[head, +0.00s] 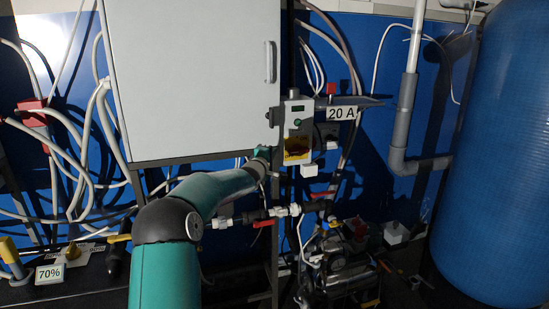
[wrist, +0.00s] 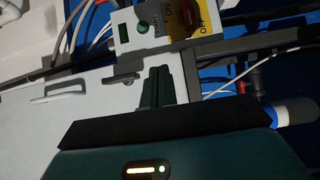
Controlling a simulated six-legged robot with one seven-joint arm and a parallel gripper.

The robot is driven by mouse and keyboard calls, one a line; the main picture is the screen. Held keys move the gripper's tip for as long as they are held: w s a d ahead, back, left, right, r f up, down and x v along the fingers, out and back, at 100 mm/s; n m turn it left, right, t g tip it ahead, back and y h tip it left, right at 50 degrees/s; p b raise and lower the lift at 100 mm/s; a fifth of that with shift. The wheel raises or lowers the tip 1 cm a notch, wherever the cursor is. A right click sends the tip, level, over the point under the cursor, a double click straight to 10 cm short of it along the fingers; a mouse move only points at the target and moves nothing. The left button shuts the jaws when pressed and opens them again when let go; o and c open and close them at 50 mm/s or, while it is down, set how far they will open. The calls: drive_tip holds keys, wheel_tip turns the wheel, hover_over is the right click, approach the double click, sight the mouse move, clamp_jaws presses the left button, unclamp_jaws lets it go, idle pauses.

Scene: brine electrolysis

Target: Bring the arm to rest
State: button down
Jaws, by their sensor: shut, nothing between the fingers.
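My arm reaches forward in the head view, and my gripper (head: 270,146) is at the lower left of a small grey control box (head: 295,110). In the wrist view the two dark green fingers of my gripper (wrist: 160,84) lie together, shut and empty. Their tips point toward the control box (wrist: 124,17). The box has a green button (wrist: 141,29) and a rotary switch on a yellow plate (wrist: 205,22) marked OFF. The fingers look apart from the button, but I cannot tell the exact gap.
A large white cabinet (head: 195,80) stands left of the control box. A "20 A" label (head: 342,114) is at its right. A blue tank (head: 505,160) fills the right side. Cables hang at the left.

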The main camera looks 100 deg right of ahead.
drive_tip(key=w+a+r+m+t, duration=0.1)
drive_tip(key=w+a+r, duration=0.15)
drive_tip(key=w, duration=0.65)
drive_tip(key=w+a+r+m+t, duration=0.1)
drive_tip(key=w+a+r, duration=0.15)
drive_tip(key=w, duration=0.65)
drive_tip(key=w+a+r+m+t, duration=0.1)
drive_tip(key=w+a+r, duration=0.15)
drive_tip(key=w, duration=0.75)
drive_tip(key=w+a+f+t+y, duration=0.2)
drive_tip(key=w+a+t, duration=0.3)
drive_tip(key=w+a, duration=1.5)
drive_tip(key=w+a+f+n+t+y, duration=0.25)
drive_tip(key=w+a, duration=0.45)
drive_tip(key=a, duration=0.5)
drive_tip(key=w+a+f+n+t+y, duration=0.25)
drive_tip(key=w+a, duration=0.35)
drive_tip(key=a, duration=0.6)
drive_tip(key=s+a+f+n+t+y, duration=0.1)
drive_tip(key=a+y, duration=0.3)
drive_tip(key=a, duration=1)
drive_tip(key=s+a+f+n+t+y, duration=0.2)
drive_tip(key=a+f+n+y, duration=0.2)
drive_tip(key=a, duration=1)
drive_tip(key=shift+s+a+f, duration=0.2)
drive_tip(key=shift+s, duration=0.15)
